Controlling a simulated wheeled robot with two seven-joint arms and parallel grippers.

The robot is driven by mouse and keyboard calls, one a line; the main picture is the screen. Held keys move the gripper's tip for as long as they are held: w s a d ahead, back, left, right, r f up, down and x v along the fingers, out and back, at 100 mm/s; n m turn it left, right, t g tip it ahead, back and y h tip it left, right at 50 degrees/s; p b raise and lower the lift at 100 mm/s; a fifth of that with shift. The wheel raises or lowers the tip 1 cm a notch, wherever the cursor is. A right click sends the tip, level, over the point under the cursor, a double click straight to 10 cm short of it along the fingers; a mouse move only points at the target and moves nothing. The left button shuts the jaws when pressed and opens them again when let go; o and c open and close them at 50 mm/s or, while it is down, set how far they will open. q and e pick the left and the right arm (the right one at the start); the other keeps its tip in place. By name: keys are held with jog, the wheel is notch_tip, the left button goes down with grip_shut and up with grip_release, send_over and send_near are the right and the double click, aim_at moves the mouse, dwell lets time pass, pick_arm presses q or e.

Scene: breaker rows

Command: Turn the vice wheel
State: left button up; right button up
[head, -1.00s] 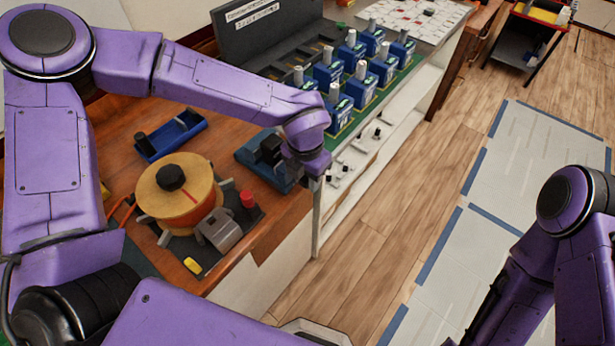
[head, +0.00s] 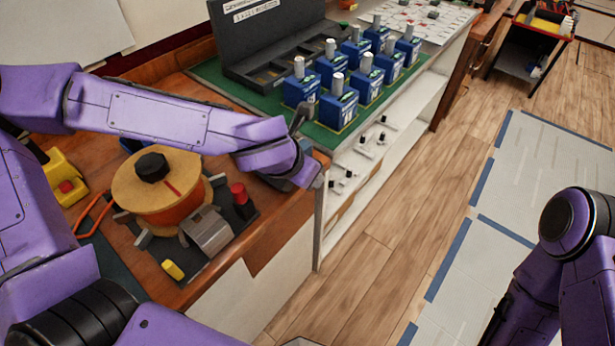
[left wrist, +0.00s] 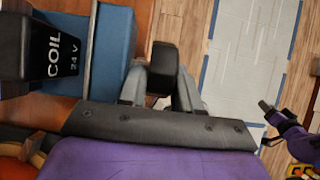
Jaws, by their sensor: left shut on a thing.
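The blue vice (left wrist: 112,50) shows in the left wrist view, beside a black block marked "COIL 24 V" (left wrist: 50,52). In the head view my left arm hides the vice at the bench's right edge. My left gripper (left wrist: 160,90) has its two grey fingers on either side of a small dark part, the vice wheel (left wrist: 163,65), and is shut on it. The wheel's full shape is hidden. My right arm hangs over the floor, and its dark gripper end (left wrist: 265,106) shows small in the left wrist view; its jaws cannot be made out.
Several blue breakers (head: 340,102) stand on a green mat behind. Open floor (head: 370,240) lies to the right.

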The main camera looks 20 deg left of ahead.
pick_arm(q)
jog(key=shift+w+r, duration=0.1)
jog(key=o, duration=0.7)
